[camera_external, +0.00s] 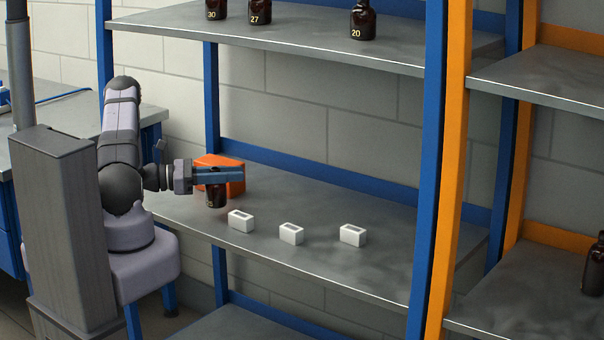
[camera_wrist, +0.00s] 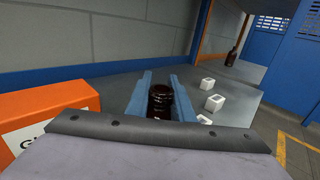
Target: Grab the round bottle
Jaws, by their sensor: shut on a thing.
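A dark amber round bottle (camera_external: 216,193) is upright at the left part of the middle shelf (camera_external: 330,200). A partly hidden pale number shows on its lower side. My gripper (camera_external: 222,176) is shut on it, with the blue fingers around its upper part. In the wrist view the bottle's neck and rim (camera_wrist: 161,98) stand between the two blue fingers (camera_wrist: 160,97). The gripper hides part of the bottle, and I cannot tell whether its base touches the shelf.
An orange box (camera_external: 222,163) stands just behind the bottle. Three white blocks (camera_external: 241,220) with dark openings stand to the right along the shelf front. Several amber bottles (camera_external: 363,20) are on the upper shelf. Another bottle (camera_external: 595,265) is at the far right.

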